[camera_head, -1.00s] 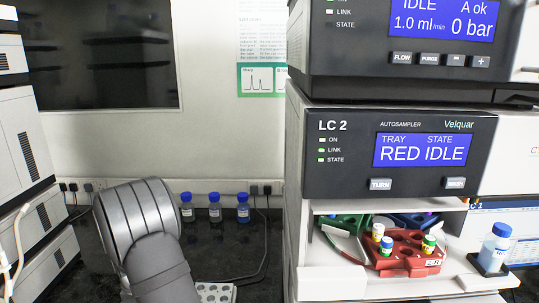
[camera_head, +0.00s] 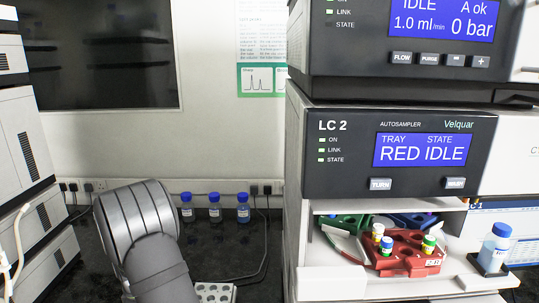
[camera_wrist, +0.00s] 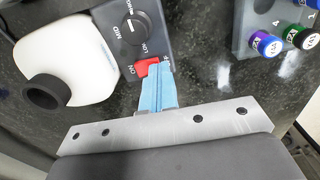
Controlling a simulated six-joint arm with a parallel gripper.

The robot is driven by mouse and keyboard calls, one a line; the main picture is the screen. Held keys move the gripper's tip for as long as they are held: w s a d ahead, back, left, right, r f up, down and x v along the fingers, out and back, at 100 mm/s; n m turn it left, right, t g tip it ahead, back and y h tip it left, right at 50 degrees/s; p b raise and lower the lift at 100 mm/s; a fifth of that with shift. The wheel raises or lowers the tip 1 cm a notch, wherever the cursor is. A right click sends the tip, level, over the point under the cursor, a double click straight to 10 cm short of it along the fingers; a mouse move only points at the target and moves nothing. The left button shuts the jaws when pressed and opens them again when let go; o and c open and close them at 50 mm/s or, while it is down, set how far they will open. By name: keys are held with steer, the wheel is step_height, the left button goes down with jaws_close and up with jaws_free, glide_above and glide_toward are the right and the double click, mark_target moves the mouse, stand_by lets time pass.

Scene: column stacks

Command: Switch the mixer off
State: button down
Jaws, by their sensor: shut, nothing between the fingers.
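The mixer shows in the wrist view as a white rounded body (camera_wrist: 85,55) with a black rubber cup (camera_wrist: 46,92). Its dark control panel (camera_wrist: 112,25) carries a black knob (camera_wrist: 136,28) with speed words around it. A red switch (camera_wrist: 142,67) sits at the panel's near edge, with "ON" printed beside it. My gripper (camera_wrist: 159,70) has its blue fingers together and empty. Their tips overlap the right part of the switch; I cannot tell whether they touch it. In the head view neither the mixer nor my fingertips show.
A grey rack (camera_wrist: 258,22) with capped vials stands at the upper right of the wrist view. Speckled dark bench lies clear between it and the mixer. The head view shows the autosampler (camera_head: 400,150), a red vial tray (camera_head: 408,262) and blue-capped bottles (camera_head: 214,212).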

stand_by(0.3)
steer(key=shift+r, duration=2.4)
steer(key=shift+f, duration=0.1)
step_height(320, 180, down, 5)
steer(key=shift+f, duration=0.1)
steer(key=shift+r, duration=0.4)
